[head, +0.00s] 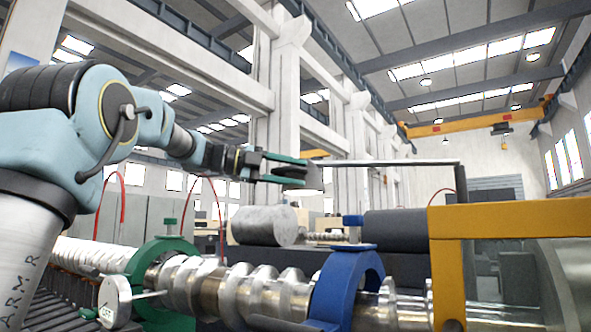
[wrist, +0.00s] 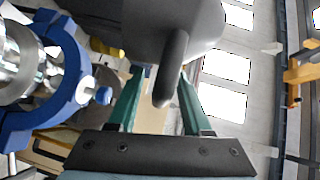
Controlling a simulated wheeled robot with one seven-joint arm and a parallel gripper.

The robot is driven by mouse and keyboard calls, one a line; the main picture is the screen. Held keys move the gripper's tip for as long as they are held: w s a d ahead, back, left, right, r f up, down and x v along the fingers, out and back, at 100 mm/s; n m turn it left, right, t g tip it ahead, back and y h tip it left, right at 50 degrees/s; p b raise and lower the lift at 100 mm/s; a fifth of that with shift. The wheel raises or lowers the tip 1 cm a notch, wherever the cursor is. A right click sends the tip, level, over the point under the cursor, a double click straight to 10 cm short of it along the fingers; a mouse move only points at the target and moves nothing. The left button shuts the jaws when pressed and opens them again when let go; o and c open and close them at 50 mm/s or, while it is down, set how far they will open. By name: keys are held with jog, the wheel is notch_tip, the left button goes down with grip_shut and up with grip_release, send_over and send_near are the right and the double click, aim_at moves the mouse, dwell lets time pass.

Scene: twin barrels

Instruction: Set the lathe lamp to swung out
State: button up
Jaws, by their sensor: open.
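The lathe lamp has a long thin horizontal arm (head: 395,162) running left from a dark upright post (head: 461,184) beside the yellow frame. Its dark head (head: 314,176) is at the arm's left end, above the lathe. My gripper (head: 299,170) is at this head, coming from the left. In the wrist view the grey lamp head (wrist: 195,22) fills the top middle, and a rounded handle (wrist: 172,70) reaches down between the two green fingers of my gripper (wrist: 160,75). The jaws are open, one finger on each side of the handle; I cannot tell whether either touches it.
Below are a shiny crankshaft-like workpiece (head: 275,293), a green ring (head: 172,250), a blue ring (head: 345,285) and a dial gauge (head: 115,302). A yellow-framed clear guard (head: 510,218) stands at right. A grey cylinder (head: 265,226) lies behind. The air above the lathe is mostly clear.

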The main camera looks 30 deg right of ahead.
jog(key=shift+d, duration=0.2)
jog(key=c, duration=0.7)
jog(key=shift+f, duration=0.15)
grip_shut()
